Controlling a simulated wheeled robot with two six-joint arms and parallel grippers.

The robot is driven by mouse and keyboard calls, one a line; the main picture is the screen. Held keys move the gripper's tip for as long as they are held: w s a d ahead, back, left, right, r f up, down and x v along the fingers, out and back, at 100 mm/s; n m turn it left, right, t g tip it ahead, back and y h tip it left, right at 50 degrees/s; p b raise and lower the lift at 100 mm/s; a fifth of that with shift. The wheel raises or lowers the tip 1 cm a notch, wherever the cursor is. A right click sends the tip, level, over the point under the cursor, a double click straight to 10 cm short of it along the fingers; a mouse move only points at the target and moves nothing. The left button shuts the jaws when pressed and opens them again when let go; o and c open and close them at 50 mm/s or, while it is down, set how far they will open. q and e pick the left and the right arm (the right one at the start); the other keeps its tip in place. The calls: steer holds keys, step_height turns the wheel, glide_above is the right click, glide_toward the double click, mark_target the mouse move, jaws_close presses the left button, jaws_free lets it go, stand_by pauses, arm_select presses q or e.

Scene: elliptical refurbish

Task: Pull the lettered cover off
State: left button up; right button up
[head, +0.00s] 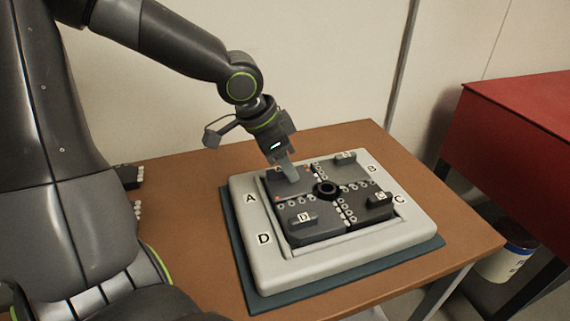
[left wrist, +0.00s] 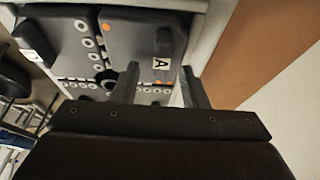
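A pale grey frame (head: 262,266) on the table holds dark covers with raised handles lettered A, B, C and D. The A cover (head: 278,188) is in the far left corner, with B (head: 348,170) far right, C (head: 375,205) near right and D (head: 312,226) near left. My left gripper (head: 290,175) is down at the A cover and hides much of its handle. In the left wrist view, its fingers are apart, with the A label (left wrist: 161,63) of the handle showing between the fingertips. Contact cannot be told. My right gripper is not in view.
Rows of pale rings run between the covers around a black central ring (head: 325,189). The frame rests on a dark teal mat (head: 350,277) on a brown table (head: 460,240). A red-topped surface (head: 525,120) stands at the right.

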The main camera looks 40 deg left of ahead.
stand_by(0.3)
arm_select(q)
jaws_close()
stand_by(0.3)
stand_by(1.7)
